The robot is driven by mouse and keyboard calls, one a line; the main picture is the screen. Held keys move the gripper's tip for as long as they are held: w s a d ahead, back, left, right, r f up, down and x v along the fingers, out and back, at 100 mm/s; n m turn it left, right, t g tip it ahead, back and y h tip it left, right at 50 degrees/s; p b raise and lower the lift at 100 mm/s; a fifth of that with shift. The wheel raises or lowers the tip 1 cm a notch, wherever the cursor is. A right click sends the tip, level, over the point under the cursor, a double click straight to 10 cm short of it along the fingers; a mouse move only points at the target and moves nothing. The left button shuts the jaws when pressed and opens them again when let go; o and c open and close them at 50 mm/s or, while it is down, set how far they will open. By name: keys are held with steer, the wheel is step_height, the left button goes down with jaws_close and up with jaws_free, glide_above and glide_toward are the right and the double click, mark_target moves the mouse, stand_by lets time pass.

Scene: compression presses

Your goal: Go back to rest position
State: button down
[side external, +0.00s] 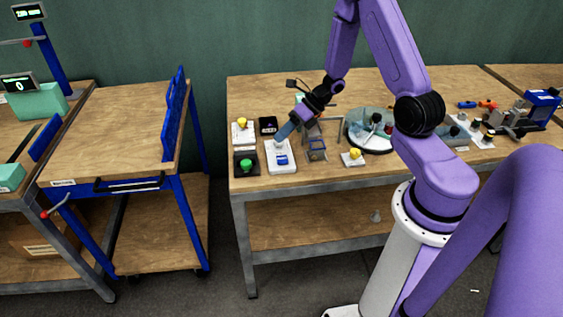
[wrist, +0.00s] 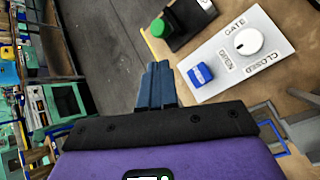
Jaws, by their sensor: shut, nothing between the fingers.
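My gripper (side external: 284,132) is at the front left of the wooden workbench, just above a white panel. In the wrist view its blue-grey fingers (wrist: 157,82) are together with nothing between them. The white panel (wrist: 230,40) carries a blue switch (wrist: 201,75) and a white round knob (wrist: 248,41), with the printed words "GATE" and "CLOSED". The fingertips point toward the panel's edge, close to the blue switch. I cannot tell whether they touch it.
A green button (side external: 246,164) on a black base and yellow buttons (side external: 242,122) (side external: 354,153) stand nearby. A small metal frame (side external: 316,150) and a round glass-like dish (side external: 370,147) are right of my gripper. A blue-framed cart (side external: 105,125) stands left, across a gap.

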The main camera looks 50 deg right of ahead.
steer(key=s+a+r+n+g, duration=0.45)
steer(key=s+a+n, duration=0.3)
steer(key=n, duration=0.35)
steer(key=s+a+r+n+g, duration=0.4)
steer(key=s+a+r+n, duration=0.15)
steer(key=a+n, duration=0.45)
steer(key=s+d+r+n+t+h, duration=0.1)
steer(key=s+r+n+h, duration=0.1)
steer(key=s+n, duration=0.5)
steer(key=s+d+r+n+t+h, duration=0.2)
steer(key=s+n+h, duration=0.3)
steer(key=n, duration=1.3)
steer(key=shift+s+d+r, duration=0.3)
steer(key=shift+s+r, duration=0.4)
steer(key=shift+s, duration=0.25)
